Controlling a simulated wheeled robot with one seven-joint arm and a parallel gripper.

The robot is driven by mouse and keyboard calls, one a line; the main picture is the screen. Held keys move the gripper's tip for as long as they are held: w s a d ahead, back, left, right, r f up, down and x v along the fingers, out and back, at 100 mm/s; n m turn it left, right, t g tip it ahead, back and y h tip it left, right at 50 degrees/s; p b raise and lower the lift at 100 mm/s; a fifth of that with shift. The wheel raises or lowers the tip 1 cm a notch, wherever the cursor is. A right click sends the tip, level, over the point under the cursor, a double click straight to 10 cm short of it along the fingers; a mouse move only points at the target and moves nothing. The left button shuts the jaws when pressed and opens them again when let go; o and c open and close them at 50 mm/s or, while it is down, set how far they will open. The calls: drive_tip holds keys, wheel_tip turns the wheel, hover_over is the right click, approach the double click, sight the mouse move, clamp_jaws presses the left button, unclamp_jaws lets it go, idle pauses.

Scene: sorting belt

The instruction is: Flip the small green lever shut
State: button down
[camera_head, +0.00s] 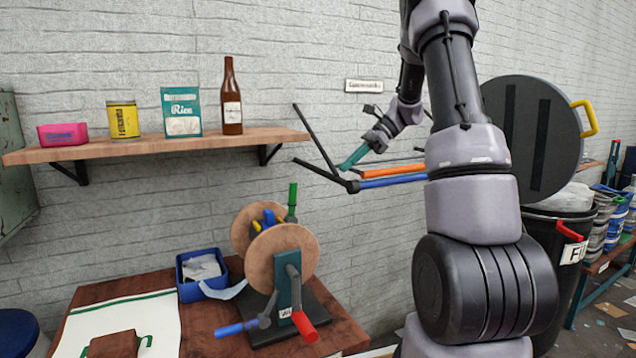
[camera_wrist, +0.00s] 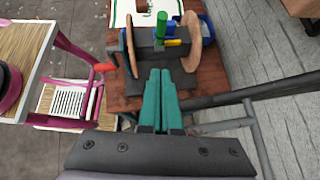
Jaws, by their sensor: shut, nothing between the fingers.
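The small green lever (camera_head: 292,194) stands upright at the back of a reel device with two wooden discs (camera_head: 283,252). It also shows near the top of the wrist view (camera_wrist: 161,24), beside a blue handle (camera_wrist: 171,28) and a yellow piece (camera_wrist: 173,42). The lever's foot is partly hidden. My gripper (camera_head: 347,165) has teal fingers and is shut and empty. It hangs above and to the right of the lever, apart from it. In the wrist view the shut fingertips (camera_wrist: 160,72) point towards the device.
The device also has red (camera_head: 304,326) and blue (camera_head: 236,328) handles. Blue (camera_head: 394,181) and orange (camera_head: 392,171) handles on dark bars sit close by my gripper. A blue box (camera_head: 187,291) stands left of the discs. A shelf (camera_head: 150,148) holds several goods.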

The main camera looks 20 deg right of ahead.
approach(293, 201)
wheel_tip(293, 201, down, 3)
drive_tip(key=a, duration=0.1)
drive_tip(key=w+a, duration=0.1)
drive_tip(key=a, duration=0.1)
drive_tip(key=shift+a+f, duration=0.1)
drive_tip(key=shift+a, duration=0.05)
drive_tip(key=shift+a, duration=0.1)
